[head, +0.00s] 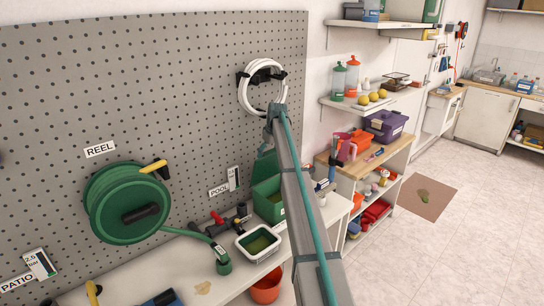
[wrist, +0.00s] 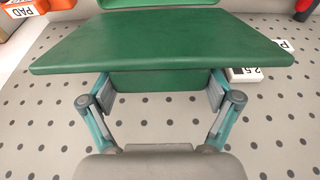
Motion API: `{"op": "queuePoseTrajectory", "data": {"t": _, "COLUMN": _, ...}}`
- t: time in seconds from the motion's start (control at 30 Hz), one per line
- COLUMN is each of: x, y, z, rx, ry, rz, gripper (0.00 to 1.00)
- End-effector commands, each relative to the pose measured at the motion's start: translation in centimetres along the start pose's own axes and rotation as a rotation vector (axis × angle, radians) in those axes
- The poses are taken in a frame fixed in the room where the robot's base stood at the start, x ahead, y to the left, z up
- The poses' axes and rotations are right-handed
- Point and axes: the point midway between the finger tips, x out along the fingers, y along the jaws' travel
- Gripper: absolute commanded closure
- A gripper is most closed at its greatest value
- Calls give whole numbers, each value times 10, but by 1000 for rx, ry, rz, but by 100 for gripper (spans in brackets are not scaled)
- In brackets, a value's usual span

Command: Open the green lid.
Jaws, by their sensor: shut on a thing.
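The green box (head: 266,202) stands on the white bench against the pegboard, partly behind my arm. Its green lid (head: 265,166) shows as a raised, tilted panel at the back of the box. In the wrist view the green lid (wrist: 165,45) is a wide slab across the upper middle. My gripper (wrist: 160,95) has one finger on each side of a narrower green part just below that slab, shut on it.
A white tray with green contents (head: 258,243) stands in front of the box. A green hose reel (head: 127,203) hangs on the pegboard to the left. An orange bucket (head: 266,287) is below the bench edge. Shelves with bottles and boxes are to the right.

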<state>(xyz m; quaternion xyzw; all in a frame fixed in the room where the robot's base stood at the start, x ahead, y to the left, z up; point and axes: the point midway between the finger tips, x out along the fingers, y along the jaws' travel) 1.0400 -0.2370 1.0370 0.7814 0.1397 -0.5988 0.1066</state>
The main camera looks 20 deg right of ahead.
Motion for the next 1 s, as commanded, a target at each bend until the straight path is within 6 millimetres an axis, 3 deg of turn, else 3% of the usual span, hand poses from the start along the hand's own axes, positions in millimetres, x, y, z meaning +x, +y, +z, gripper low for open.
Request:
{"op": "queuePoseTrajectory", "data": {"t": 0.47, "x": -1, "y": 0, "z": -6, "rx": 0, "ry": 9, "rz": 2, "gripper": 75}}
{"op": "queuePoseTrajectory", "data": {"t": 0.5, "x": -1, "y": 0, "z": -6, "rx": 0, "ry": 9, "rz": 2, "gripper": 7}}
{"op": "queuePoseTrajectory", "data": {"t": 0.53, "x": -1, "y": 0, "z": -6, "rx": 0, "ry": 8, "rz": 2, "gripper": 2}}
{"op": "queuePoseTrajectory", "data": {"t": 1.0, "x": -6, "y": -1, "z": -3, "rx": 0, "ry": 3, "rz": 1, "gripper": 0}}
